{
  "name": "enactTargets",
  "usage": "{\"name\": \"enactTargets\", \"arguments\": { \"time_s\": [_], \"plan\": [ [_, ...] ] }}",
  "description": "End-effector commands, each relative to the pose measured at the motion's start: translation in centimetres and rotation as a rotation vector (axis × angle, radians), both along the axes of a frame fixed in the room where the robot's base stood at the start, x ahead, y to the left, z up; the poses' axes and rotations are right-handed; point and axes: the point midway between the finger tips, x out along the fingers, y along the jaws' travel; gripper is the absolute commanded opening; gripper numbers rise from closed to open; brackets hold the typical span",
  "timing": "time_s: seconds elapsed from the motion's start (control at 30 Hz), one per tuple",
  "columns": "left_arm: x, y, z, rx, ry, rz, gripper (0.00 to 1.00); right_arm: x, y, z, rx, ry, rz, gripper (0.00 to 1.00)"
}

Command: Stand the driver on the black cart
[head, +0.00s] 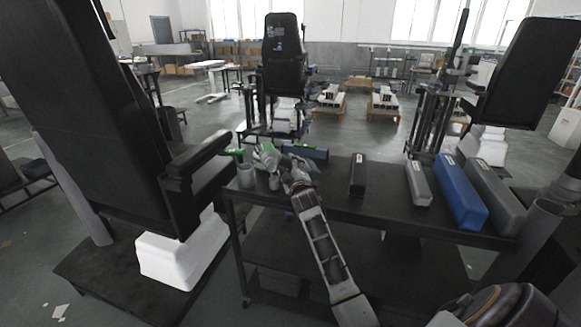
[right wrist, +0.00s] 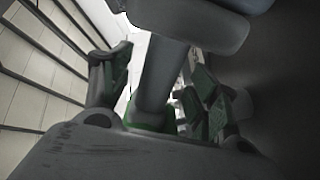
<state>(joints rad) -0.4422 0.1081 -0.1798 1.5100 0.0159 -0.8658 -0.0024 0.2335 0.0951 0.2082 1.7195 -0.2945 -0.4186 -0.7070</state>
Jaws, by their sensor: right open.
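My right gripper (head: 267,157) is over the far left end of the black cart (head: 330,203), its fingers open. In the right wrist view, the green-padded fingers (right wrist: 160,85) stand on either side of a grey shaft (right wrist: 158,78) with a green part at its lower end and a rounded grey block at its upper end. This looks like the driver; I cannot tell whether a finger touches it. In the head view the driver is hard to separate from the gripper. My left gripper is not in view.
A grey cup-like holder (head: 246,177) stands at the cart's left end. A blue box (head: 305,151) lies behind the gripper. Black (head: 358,176), grey (head: 418,186), blue (head: 461,195) and larger grey (head: 497,198) boxes lie to the right. A black chair (head: 100,120) stands close at left.

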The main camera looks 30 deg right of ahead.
Motion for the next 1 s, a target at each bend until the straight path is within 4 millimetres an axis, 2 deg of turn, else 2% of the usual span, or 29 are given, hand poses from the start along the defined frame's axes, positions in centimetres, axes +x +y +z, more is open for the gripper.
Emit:
{"name": "enactTargets", "arguments": {
  "time_s": [0.3,0.53,0.87,1.0],
  "plan": [
    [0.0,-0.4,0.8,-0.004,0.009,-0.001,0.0,2.0,-0.7,0.0,0.0,-0.001,0.0,0.61],
    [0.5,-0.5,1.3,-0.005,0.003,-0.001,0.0,2.2,-0.8,0.0,0.0,0.0,0.001,0.61],
    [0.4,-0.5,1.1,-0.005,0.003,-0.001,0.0,2.2,-0.8,0.0,0.0,0.0,0.001,0.61],
    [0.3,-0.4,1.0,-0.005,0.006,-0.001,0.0,2.2,-0.8,0.0,0.0,0.0,0.001,0.43]
  ]
}}
